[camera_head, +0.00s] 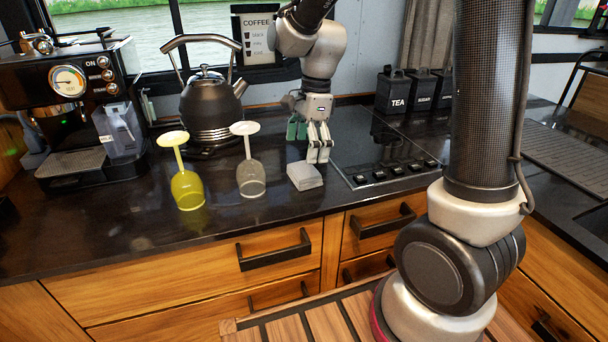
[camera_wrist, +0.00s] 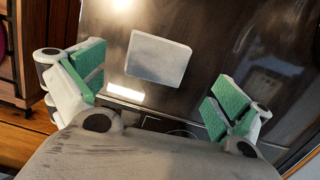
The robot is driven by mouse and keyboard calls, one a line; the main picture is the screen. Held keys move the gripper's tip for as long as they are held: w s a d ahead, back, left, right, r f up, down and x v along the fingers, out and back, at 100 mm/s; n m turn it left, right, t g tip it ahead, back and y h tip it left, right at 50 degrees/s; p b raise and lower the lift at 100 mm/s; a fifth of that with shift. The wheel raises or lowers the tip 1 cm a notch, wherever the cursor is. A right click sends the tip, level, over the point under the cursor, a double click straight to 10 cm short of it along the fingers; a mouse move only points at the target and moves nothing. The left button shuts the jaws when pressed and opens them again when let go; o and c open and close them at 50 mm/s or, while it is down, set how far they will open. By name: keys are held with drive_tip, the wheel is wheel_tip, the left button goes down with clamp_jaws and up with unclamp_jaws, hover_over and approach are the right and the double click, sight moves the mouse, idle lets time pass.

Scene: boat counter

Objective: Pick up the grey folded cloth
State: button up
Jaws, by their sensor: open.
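The grey folded cloth (camera_head: 305,176) lies flat on the dark counter, just left of the hob's front corner. In the wrist view the cloth (camera_wrist: 158,58) is a pale rounded rectangle, slightly tilted, lying ahead of and between the two green-padded fingers. My gripper (camera_head: 308,145) points down above the counter, just behind the cloth in the head view. In the wrist view my gripper (camera_wrist: 156,90) is spread wide and empty, with the cloth apart from both pads. The exact height of the fingers above the counter is hard to tell.
An upturned clear glass (camera_head: 250,178) and an upturned yellow glass (camera_head: 187,188) stand left of the cloth. Behind are a kettle (camera_head: 210,108) and a coffee machine (camera_head: 70,100). A black hob (camera_head: 380,150) lies right. The counter's front edge is close.

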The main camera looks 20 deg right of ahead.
sight(304, 170)
drive_tip(key=f, duration=0.5)
drive_tip(key=shift+s+a, duration=0.2)
drive_tip(key=shift+a, duration=0.05)
drive_tip(key=c, duration=1)
